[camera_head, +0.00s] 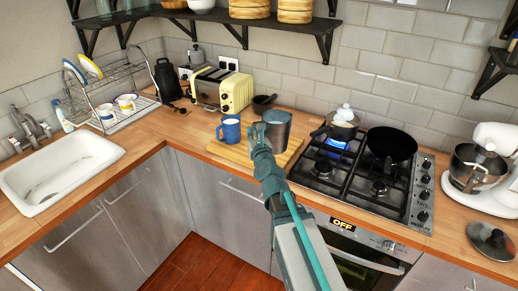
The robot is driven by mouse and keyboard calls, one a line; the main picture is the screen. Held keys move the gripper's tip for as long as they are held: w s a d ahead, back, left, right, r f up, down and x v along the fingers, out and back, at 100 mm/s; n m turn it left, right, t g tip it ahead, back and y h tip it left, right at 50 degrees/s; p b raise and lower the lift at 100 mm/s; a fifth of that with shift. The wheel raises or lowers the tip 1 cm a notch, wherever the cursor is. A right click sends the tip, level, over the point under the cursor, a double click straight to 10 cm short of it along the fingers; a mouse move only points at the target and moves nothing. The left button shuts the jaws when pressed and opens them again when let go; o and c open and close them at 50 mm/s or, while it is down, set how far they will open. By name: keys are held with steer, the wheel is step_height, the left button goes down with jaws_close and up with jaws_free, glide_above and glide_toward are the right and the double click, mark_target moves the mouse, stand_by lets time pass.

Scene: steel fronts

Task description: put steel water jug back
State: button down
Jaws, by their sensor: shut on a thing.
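The steel water jug (279,126), a dark grey metal vessel with an open top, is upright at the back of the counter, left of the hob. My gripper (261,134) is at its left front side and shut on it. My arm covers the jug's lower front, so I cannot tell whether its base touches the wooden board (230,152) or is held just above it. A blue mug (229,131) stands close to the left on that board.
The gas hob (346,178) at right carries a pot of eggs (343,123) over a lit burner and a black pan (392,145). Behind are a cream toaster (222,90) and dark mortar (263,103). A sink (60,172) and dish rack (112,95) are left; wooden counter (165,130) is clear between.

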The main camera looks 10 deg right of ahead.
steer(key=w+f+b, duration=0.6)
steer(key=w, duration=0.1)
steer(key=w+f+b, duration=0.6)
steer(key=f+b, duration=0.1)
steer(key=shift+w+d+b, duration=0.1)
steer(key=shift+w+b, duration=0.2)
steer(key=shift+w, duration=0.1)
steer(key=c, duration=1.8)
jaws_free()
steer(key=shift+f, duration=0.15)
steer(key=o, duration=0.5)
